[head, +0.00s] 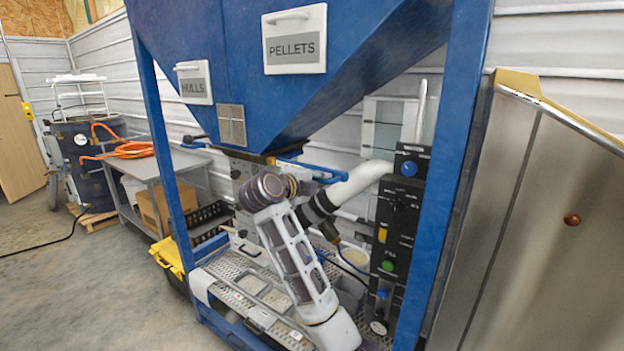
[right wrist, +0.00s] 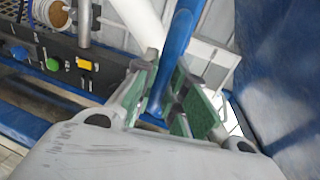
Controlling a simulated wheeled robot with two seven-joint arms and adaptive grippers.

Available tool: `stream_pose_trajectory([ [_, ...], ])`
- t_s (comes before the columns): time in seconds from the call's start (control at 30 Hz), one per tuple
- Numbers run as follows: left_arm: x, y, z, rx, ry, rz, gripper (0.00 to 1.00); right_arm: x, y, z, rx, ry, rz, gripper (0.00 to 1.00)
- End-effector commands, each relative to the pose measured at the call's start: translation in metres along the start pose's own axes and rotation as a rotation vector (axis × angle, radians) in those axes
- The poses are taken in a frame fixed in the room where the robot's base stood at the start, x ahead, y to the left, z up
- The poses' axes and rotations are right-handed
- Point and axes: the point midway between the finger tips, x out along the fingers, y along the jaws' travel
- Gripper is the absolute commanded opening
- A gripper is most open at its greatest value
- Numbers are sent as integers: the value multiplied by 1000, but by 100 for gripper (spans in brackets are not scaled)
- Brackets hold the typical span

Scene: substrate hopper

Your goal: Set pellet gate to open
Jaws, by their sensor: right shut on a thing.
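The blue hopper (head: 230,50) bears a PELLETS label plate (head: 295,42). Under its outlet is a blue bar-shaped handle (head: 318,168), which I take for the pellet gate's. In the right wrist view a blue handle bar (right wrist: 182,35) runs down between the green-padded fingers of my right gripper (right wrist: 165,100), which is shut on it. In the head view my right arm rises from the lower middle to the outlet, and its wrist hides most of the gripper. How far the gate is open cannot be seen. My left gripper is not in view.
A black control box (head: 397,225) with coloured buttons stands right of the arm, beside a white pipe (head: 358,180). Blue frame posts (head: 455,170) flank the work space. A perforated platform (head: 225,268) lies below. A steel cabinet (head: 540,230) stands at the right.

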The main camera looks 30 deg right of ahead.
Motion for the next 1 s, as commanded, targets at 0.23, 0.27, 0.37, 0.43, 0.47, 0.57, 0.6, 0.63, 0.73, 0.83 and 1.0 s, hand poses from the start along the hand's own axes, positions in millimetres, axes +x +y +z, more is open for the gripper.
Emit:
stream_pose_trajectory([
  [0.23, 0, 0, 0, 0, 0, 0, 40, 0, 3, -26, 0, -1, 6, 0],
  [0.27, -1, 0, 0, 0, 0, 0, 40, 0, 3, -28, 0, -1, 6, 0],
  [0.37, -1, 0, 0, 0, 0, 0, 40, 0, 3, -37, 0, 1, 6, 0],
  [0.43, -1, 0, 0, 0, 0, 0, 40, 0, 2, -41, -1, 2, 5, 0],
  [0.47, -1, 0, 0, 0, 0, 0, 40, 0, 2, -42, -1, 3, 5, 0],
  [0.57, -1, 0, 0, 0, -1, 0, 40, 0, 3, -43, -2, 4, 5, 0],
  [0.6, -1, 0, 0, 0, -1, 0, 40, 1, 3, -43, -3, 5, 6, 0],
  [0.63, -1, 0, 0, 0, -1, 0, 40, 1, 3, -43, -3, 5, 6, 0],
  [0.73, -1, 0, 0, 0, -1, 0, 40, 1, 3, -44, -3, 6, 7, 0],
  [0.83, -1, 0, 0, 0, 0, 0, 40, 1, 4, -44, -3, 8, 8, 20],
  [1.0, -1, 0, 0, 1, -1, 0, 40, 1, 3, -43, -2, 6, 5, 35],
])
